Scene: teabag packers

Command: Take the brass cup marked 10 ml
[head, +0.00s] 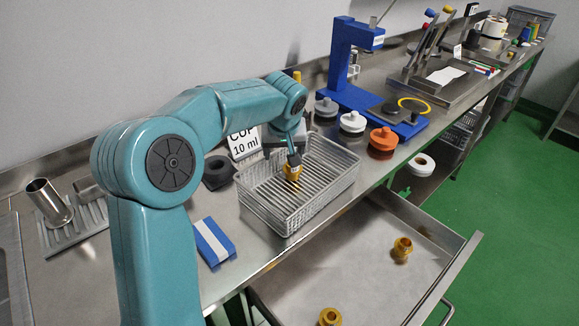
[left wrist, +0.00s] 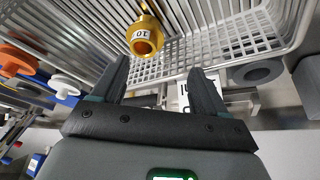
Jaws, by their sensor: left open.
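A brass cup (head: 292,172) is in the wire basket (head: 332,202) on the steel counter. In the left wrist view the brass cup (left wrist: 146,38) carries a white label reading 10, and its round opening faces the camera. My left gripper (head: 294,155) is over the basket at the cup. In the left wrist view my left gripper (left wrist: 160,66) is open, with the cup just beyond the fingertips and roughly in line with the gap. I see no contact. A sign (head: 243,143) reading "CUP 10 ml" stands behind the basket. My right gripper is out of view.
An open drawer (head: 355,262) below holds two other brass pieces (head: 402,249) (head: 330,317). Grey, white and orange knobbed pieces (head: 382,141) stand right of the basket, before a blue stand (head: 345,60). A blue-and-white block (head: 213,242) lies left of it.

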